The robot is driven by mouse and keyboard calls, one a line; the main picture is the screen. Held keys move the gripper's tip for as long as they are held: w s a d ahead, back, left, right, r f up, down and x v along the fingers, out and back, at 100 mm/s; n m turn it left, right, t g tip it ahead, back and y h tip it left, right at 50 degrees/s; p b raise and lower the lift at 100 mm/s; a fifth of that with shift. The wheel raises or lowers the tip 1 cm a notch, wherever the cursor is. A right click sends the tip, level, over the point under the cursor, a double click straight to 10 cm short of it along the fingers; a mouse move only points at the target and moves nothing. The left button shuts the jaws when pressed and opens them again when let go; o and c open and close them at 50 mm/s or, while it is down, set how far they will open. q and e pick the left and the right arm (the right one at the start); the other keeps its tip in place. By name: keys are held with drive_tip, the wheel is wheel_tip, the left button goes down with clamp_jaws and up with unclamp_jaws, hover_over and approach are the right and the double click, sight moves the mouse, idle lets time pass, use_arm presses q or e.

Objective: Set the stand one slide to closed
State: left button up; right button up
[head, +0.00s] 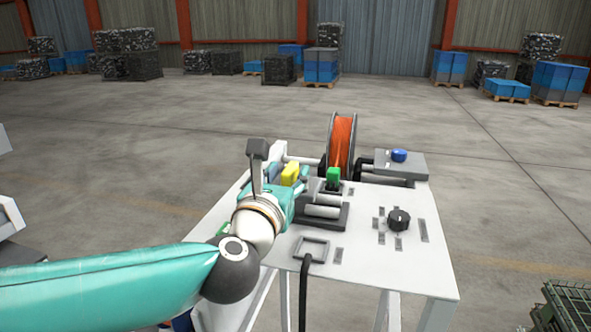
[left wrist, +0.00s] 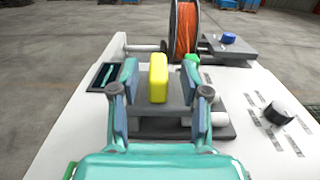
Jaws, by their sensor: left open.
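A yellow block-shaped handle (left wrist: 158,78) stands upright on a grey slide unit (left wrist: 165,122) on the white table. My left gripper (left wrist: 159,82) is open, with one finger on each side of the yellow handle and visible gaps between. In the head view, the yellow handle (head: 290,173) shows just beyond my left gripper (head: 288,180), which hides part of the unit. I see no label telling which slide is stand one. My right gripper is not in view.
An orange cable reel (head: 341,145) stands at the table's back, beside a grey box with a blue knob (head: 399,155). A black knob (head: 399,219) and small slots lie on the right of the white tabletop (head: 420,270). A black cable (head: 304,290) hangs over the front edge.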

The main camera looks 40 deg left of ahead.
sight(296, 162)
use_arm(q)
drive_tip(key=shift+x, duration=1.5)
clamp_jaws()
